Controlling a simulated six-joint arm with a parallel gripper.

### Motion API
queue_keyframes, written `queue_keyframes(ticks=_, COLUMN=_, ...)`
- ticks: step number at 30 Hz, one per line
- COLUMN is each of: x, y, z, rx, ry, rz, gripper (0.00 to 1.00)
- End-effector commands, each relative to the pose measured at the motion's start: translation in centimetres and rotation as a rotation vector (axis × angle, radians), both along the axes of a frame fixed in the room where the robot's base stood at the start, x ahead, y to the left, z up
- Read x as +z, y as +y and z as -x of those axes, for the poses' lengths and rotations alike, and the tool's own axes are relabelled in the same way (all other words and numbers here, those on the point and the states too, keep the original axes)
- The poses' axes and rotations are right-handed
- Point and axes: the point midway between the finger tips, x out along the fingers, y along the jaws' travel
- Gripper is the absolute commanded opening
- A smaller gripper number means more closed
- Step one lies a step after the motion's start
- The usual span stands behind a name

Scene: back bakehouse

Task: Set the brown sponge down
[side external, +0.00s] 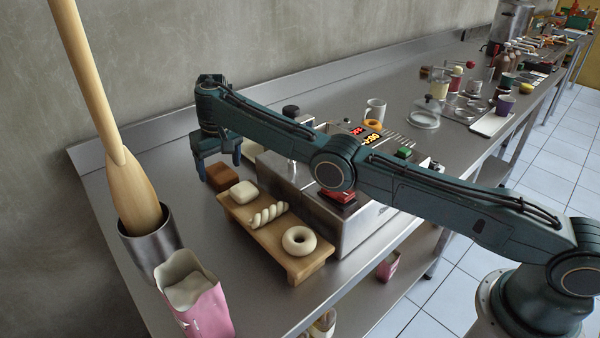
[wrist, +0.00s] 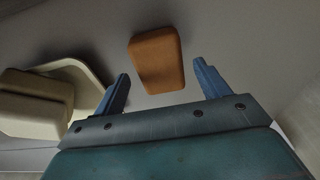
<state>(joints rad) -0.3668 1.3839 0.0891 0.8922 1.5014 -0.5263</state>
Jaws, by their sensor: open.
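The brown sponge (side external: 222,176) lies on the steel counter at the far end of a small wooden board (side external: 262,232). In the wrist view the sponge (wrist: 157,60) lies on the grey surface, between and just beyond my fingertips. My gripper (side external: 219,167) is above the sponge, pointing down, and partly hides it in the side view. In the wrist view my gripper (wrist: 162,70) has its fingers spread, with a gap on each side of the sponge. Nothing is held.
A steel machine (side external: 350,225) stands to the right. A metal pot (side external: 148,243) and a pink bag (side external: 205,308) stand at the near left. Counter left of the sponge is bare.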

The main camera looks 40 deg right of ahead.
Motion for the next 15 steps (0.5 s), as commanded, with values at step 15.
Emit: queue_keyframes(ticks=15, x=6.4, y=0.0, z=1.0, rx=0.002, ry=-0.001, rz=0.000, gripper=0.75)
